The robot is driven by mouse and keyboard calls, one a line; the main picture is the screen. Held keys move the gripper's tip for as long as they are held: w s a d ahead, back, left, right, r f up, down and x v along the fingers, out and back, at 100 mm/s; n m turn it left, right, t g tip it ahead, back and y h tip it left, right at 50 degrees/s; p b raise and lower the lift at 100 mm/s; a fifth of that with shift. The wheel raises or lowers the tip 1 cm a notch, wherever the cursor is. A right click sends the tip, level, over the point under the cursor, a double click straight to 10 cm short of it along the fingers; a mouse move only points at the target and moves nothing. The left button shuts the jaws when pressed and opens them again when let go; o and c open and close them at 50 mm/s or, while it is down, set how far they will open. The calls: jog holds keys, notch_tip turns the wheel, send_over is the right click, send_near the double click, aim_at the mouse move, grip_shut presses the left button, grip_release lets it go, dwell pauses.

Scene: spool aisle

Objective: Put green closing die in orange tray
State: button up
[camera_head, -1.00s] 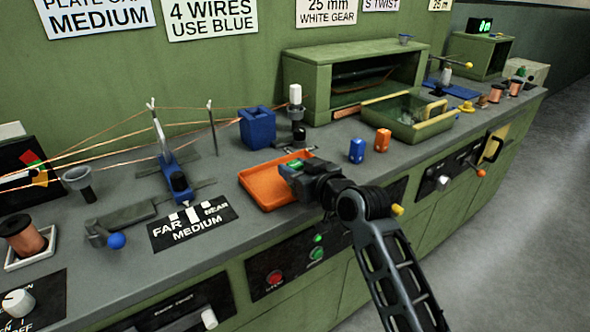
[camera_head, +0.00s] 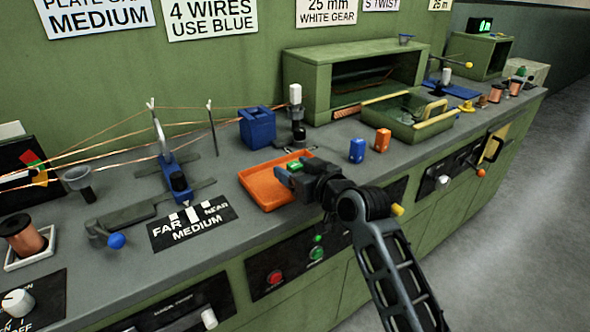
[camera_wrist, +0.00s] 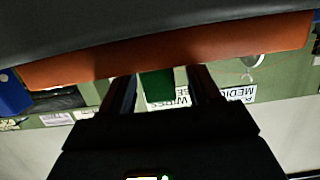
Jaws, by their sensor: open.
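The orange tray (camera_head: 262,190) lies on the grey bench top in front of the blue container. The green closing die (camera_head: 295,166) shows at the right part of the tray, between the fingers of my gripper (camera_head: 287,171). My gripper is open, and its fingers stand apart beside the die. In the wrist view the die (camera_wrist: 157,84) shows as a green block between the two dark fingers (camera_wrist: 162,92), with the orange tray (camera_wrist: 170,52) crossing behind. The die's lower end is hidden, so I cannot tell whether it rests on the tray floor.
A blue die (camera_head: 357,150) and an orange die (camera_head: 382,140) stand to the right of the tray. The blue container (camera_head: 257,127) and a white-topped post (camera_head: 296,100) stand behind it. A green open box (camera_head: 408,118) is farther right. Controls line the bench front.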

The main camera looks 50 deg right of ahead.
jog(key=b+v, duration=0.1)
jog(key=v, duration=1.1)
jog(key=s+a+f, duration=0.5)
jog(key=a, duration=0.2)
jog(key=s+a+n+y, duration=0.1)
jog(key=s+a+y, duration=0.1)
jog(key=s+a, duration=0.4)
jog(key=s+a+n+y, duration=0.2)
jog(key=s+a, duration=0.4)
jog(key=s, duration=0.9)
jog(key=shift+a+r, duration=0.15)
jog(key=shift+a, duration=0.15)
dwell(3.7)
